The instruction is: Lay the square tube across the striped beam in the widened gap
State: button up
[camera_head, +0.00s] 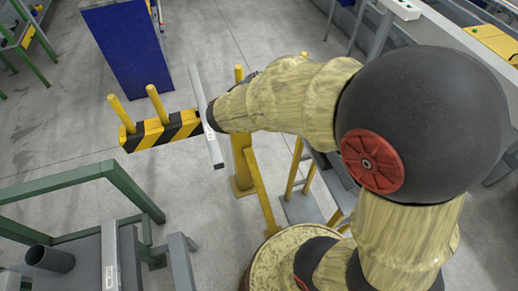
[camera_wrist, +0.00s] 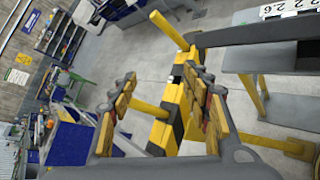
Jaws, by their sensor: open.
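The square tube (camera_head: 213,150) is a light grey bar with a small white label. In the head view it crosses over the right part of the black-and-yellow striped beam (camera_head: 150,134), between the second yellow post (camera_head: 157,104) and the far one (camera_head: 239,75). I cannot tell whether it touches the beam. My arm's dark end joint overlaps the tube's middle and hides my gripper's fingers in that view. In the wrist view my gripper (camera_wrist: 165,95) is open, with the striped beam (camera_wrist: 172,118) visible beyond and between its fingers. I cannot surely make out the tube there.
A blue panel (camera_head: 128,52) stands behind the beam. A green frame (camera_head: 75,180) and a stand with another labelled grey bar (camera_head: 110,255) and a dark pipe (camera_head: 50,259) are at lower left. Grey shelves (camera_wrist: 250,60) show at right in the wrist view. The floor left of the beam is clear.

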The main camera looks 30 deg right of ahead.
jog(key=s+a+r+m+g+y, duration=0.1)
jog(key=s+m+g+y, duration=0.1)
jog(key=s+m, duration=0.4)
jog(key=s+a+r+m+g+y, duration=0.15)
jog(key=s+m, duration=0.25)
jog(key=s, duration=0.5)
jog(key=s+a+r+m+y, duration=0.1)
jog(key=s+a+m+y, duration=0.2)
jog(key=a, duration=0.3)
jog(key=s+a+r+m+t+y, duration=0.1)
jog(key=s+a+r+m+y, duration=0.1)
jog(key=s+a, duration=0.3)
jog(key=shift+s+a+m+y, duration=0.25)
jog(key=shift+a+m+y, duration=0.5)
jog(key=shift+a+m, duration=0.15)
